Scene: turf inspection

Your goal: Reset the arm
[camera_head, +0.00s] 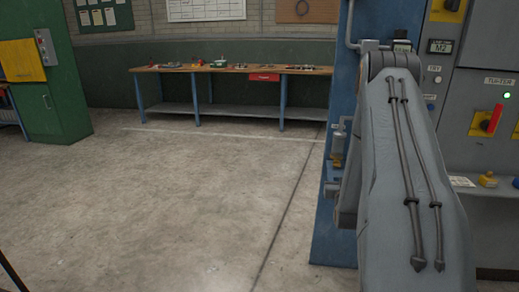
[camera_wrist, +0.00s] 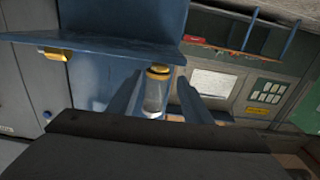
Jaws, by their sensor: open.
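My arm (camera_head: 408,170) rises on the right of the head view, its grey link with two cables in front of the blue column and grey cabinet. My gripper is hidden in the head view. In the wrist view my gripper (camera_wrist: 158,77) is open, its two dark fingers spread apart. A clear cylinder with a yellow cap (camera_wrist: 155,92) shows between the fingers; I cannot tell how far beyond them it is. A small clear and brass fitting (camera_head: 337,145) on the blue column shows beside my arm in the head view.
A grey control cabinet (camera_head: 464,100) with a red-handled switch (camera_head: 493,119) stands close on the right, next to the blue column (camera_head: 333,222). A wooden workbench (camera_head: 228,69) with small items stands at the back, a green cabinet (camera_head: 64,85) on the left. The floor between is clear.

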